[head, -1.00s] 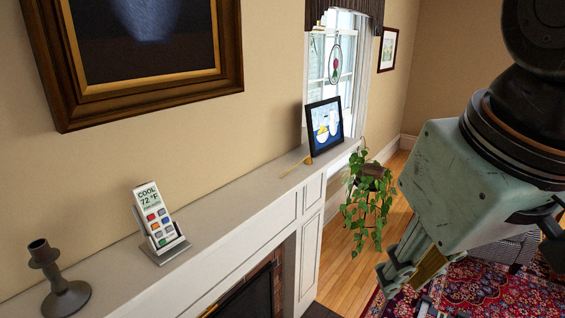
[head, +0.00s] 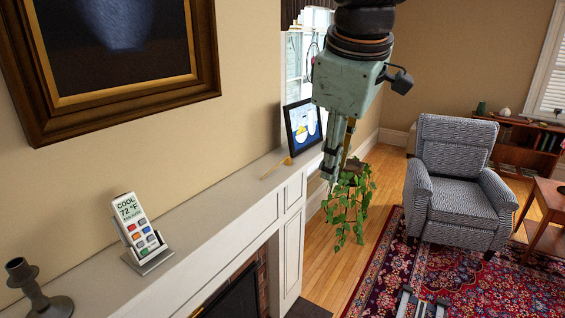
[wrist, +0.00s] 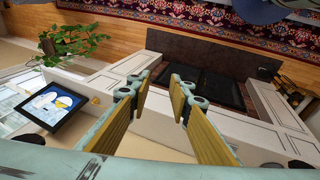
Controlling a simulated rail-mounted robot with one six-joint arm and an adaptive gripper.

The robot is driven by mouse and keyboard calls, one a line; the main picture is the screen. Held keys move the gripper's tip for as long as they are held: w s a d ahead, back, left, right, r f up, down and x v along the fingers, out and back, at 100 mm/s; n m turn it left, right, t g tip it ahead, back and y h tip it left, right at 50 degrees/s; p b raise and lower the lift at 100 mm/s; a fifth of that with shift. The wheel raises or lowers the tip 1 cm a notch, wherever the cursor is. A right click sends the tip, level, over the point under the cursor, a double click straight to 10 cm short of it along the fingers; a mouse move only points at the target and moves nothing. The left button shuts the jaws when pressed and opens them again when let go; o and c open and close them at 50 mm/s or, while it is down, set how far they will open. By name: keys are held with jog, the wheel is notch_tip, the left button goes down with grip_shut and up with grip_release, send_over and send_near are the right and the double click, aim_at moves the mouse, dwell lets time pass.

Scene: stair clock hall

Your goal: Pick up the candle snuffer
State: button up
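The candle snuffer (head: 276,169) is a thin gold rod with a small bell end. It lies on the white mantel (head: 213,204), its bell end near the framed lemon picture (head: 302,127). In the wrist view a small gold part of the snuffer (wrist: 96,101) shows beside the picture, left of my fingers; its rod is largely hidden. My gripper (head: 330,170) hangs fingers-down to the right of the snuffer in the head view, apart from it. In the wrist view my gripper (wrist: 157,88) is open, its two fingers spread with nothing between them.
A thermostat-like remote (head: 138,224) in a stand and a dark candlestick (head: 38,292) stand farther along the mantel. A leafy plant (head: 346,203) stands beyond the mantel's end. A striped armchair (head: 460,190) is on the right. The mantel between remote and snuffer is clear.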

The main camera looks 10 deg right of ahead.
jog(key=w+a+f+n+p, duration=0.1)
jog(key=w+f+n, duration=0.3)
jog(key=w, duration=1.7)
jog(key=w+a+f+n+h+p, duration=0.1)
jog(key=w+f+n+p, duration=0.3)
jog(key=w+n, duration=0.8)
jog(key=shift+w+n, duration=0.3)
jog(key=shift+w, duration=4.55)
jog(key=shift+x, duration=4.3)
jog(key=shift+w+d, duration=0.1)
jog(key=shift+b+x, duration=0.3)
jog(key=shift+x, duration=2.25)
jog(key=shift+c, duration=0.3)
grip_shut()
